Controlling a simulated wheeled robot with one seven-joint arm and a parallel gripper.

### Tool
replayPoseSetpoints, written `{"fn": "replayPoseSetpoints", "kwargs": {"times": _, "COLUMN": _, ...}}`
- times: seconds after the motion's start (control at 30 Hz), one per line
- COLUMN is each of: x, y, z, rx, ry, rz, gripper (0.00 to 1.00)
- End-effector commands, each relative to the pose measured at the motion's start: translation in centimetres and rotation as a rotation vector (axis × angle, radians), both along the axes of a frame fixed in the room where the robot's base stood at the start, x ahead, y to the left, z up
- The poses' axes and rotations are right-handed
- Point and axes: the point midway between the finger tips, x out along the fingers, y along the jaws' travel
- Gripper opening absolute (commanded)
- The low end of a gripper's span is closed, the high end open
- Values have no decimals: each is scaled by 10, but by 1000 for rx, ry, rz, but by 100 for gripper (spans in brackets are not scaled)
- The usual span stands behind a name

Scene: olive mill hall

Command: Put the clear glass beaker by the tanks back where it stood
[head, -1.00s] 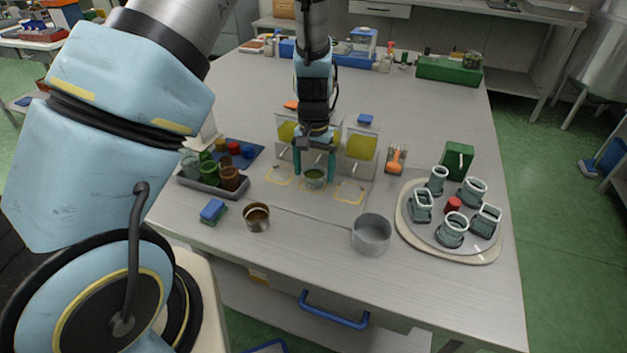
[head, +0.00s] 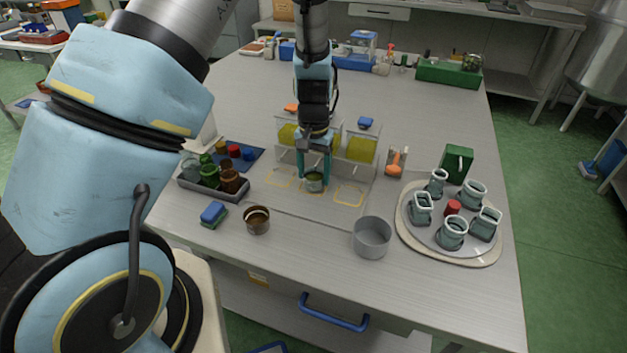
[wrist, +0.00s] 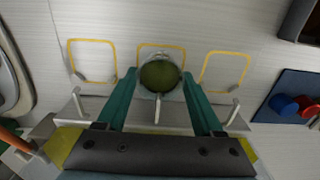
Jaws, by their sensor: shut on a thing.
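The clear glass beaker (head: 314,183), with olive-green contents, is upright in front of the middle tank, at the middle yellow outline (wrist: 160,45). It also shows in the wrist view (wrist: 160,75), overlapping the outline's lower part. My gripper (head: 315,174) is shut on it, one teal finger on each side, pointing down. Whether the beaker's base touches the mat, I cannot tell. The tanks (head: 361,148) hold yellow liquid and stand behind it; my gripper hides much of the middle one. A tap (wrist: 157,108) lies just behind the beaker.
Left and right yellow outlines (head: 280,178) (head: 349,196) are empty. A grey tray of coloured cups (head: 212,191), a brown-filled cup (head: 257,220) and a grey metal dish (head: 372,237) stand nearby. A round tray (head: 412,240) with several glass vessels is at right.

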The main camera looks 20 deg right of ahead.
Motion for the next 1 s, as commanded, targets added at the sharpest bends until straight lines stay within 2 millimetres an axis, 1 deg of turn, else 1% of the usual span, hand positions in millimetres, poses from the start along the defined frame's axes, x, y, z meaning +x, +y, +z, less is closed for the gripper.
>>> {"fn": "replayPoseSetpoints", "kwargs": {"times": 0.23, "x": -1, "y": 1, "z": 0, "rx": 0, "ry": 0, "rz": 1, "gripper": 33}}
{"fn": "replayPoseSetpoints", "kwargs": {"times": 0.8, "x": -23, "y": 21, "z": 0, "rx": -1, "ry": 1, "rz": 2, "gripper": 33}}
{"fn": "replayPoseSetpoints", "kwargs": {"times": 1.0, "x": -25, "y": 23, "z": 1, "rx": -1, "ry": -1, "rz": 1, "gripper": 33}}
